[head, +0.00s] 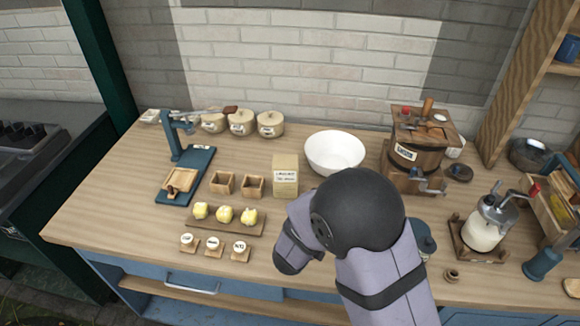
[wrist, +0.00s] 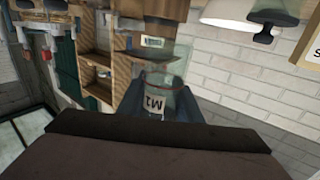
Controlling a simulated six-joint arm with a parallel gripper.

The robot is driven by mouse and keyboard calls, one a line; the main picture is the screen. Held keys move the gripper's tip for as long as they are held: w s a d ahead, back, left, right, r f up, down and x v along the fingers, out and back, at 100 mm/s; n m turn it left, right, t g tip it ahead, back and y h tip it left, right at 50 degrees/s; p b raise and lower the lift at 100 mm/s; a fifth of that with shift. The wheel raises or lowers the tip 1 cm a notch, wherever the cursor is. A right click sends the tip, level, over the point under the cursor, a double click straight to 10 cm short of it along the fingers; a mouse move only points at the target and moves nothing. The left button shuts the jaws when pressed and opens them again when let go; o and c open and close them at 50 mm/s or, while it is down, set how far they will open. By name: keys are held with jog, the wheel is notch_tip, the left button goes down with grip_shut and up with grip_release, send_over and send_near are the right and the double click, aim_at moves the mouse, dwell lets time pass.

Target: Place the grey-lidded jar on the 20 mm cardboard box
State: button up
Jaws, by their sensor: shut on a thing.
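My gripper (wrist: 166,98) shows in the wrist view, its dark blue fingers on both sides of a clear, greenish glass jar (wrist: 172,76). In the head view my arm covers the front middle of the bench, and I cannot pick out the gripper or the held jar there. A tan cardboard box (head: 285,182) with a printed label stands upright near the bench middle. Its print is too small to read surely.
A white bowl (head: 334,152) stands behind the box, with a wooden churn (head: 414,158) to its right. Two small wooden boxes (head: 222,183) stand left. A tray (head: 257,230) holds yellow lumps. A glass jar with a crank (head: 485,230) stands right.

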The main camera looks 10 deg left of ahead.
jog(key=w+a+r+n+t+y, duration=0.3)
jog(key=w+a+r+n+y, duration=0.3)
jog(key=w+a+r, duration=0.85)
jog(key=w+a+f+y+p, duration=0.1)
jog(key=a+f+y, duration=0.2)
jog(key=f, duration=1)
jog(key=shift+a+f+y+p, duration=0.3)
jog(key=shift+a+p, duration=0.1)
jog(key=shift+a, duration=0.75)
jog(key=shift+w, duration=0.15)
jog(key=shift+f, duration=0.1)
jog(key=o, duration=1.1)
